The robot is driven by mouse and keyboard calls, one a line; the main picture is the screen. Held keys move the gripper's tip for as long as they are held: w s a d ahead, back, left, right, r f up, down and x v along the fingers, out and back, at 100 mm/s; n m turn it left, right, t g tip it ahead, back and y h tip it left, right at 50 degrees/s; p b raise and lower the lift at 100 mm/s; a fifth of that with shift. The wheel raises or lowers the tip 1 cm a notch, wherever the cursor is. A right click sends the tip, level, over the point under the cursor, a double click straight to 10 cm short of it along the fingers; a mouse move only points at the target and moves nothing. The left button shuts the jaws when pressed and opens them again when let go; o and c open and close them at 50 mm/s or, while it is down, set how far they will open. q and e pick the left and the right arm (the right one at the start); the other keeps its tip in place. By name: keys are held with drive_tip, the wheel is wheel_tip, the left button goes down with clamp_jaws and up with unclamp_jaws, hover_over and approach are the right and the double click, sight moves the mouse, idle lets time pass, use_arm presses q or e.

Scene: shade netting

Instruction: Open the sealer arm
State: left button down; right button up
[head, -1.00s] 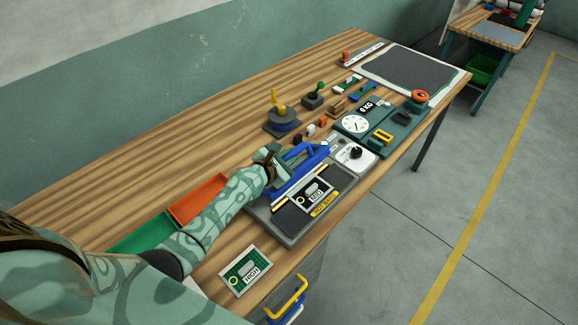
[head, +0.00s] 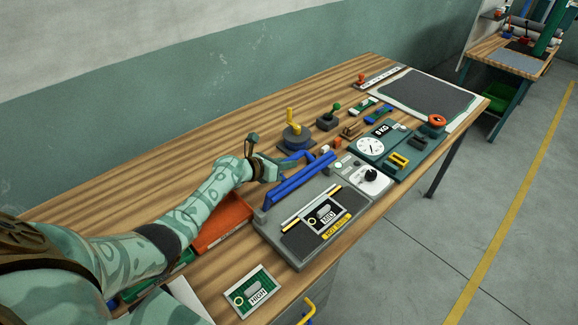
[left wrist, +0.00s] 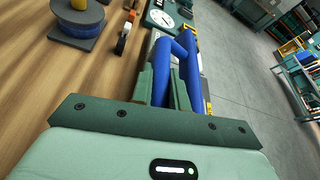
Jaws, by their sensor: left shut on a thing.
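The sealer (head: 312,232) is a grey unit with a dark top on the wooden bench. Its blue sealer arm (head: 302,180) stands raised at the back edge, with the sealing strip below exposed. My left gripper (head: 268,168) is behind the sealer, shut on the arm's blue handle. In the left wrist view, the green fingers (left wrist: 166,82) close around the blue handle (left wrist: 187,62), partly hiding it. A card marked MID (head: 322,216) lies on the sealer top. My right gripper is not in view.
An orange bin (head: 222,222) sits under my left forearm. A card marked HIGH (head: 252,292) lies at the front. A green scale (head: 372,148), a spool stand (head: 294,138) and small parts stand farther right. Bare bench lies behind my left arm.

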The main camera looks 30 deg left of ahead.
use_arm(q)
drive_tip(key=shift+a+f, duration=0.2)
drive_tip(key=shift+f, duration=0.1)
drive_tip(key=c, duration=1.4)
unclamp_jaws()
drive_tip(key=shift+o, duration=0.2)
drive_tip(key=shift+r, duration=0.15)
drive_tip(key=shift+s+a+r, duration=0.15)
drive_tip(key=shift+s, duration=0.15)
drive_tip(key=p+v, duration=0.4)
drive_tip(key=v, duration=1.1)
drive_tip(key=shift+s+a, duration=0.15)
drive_tip(key=shift+s, duration=0.05)
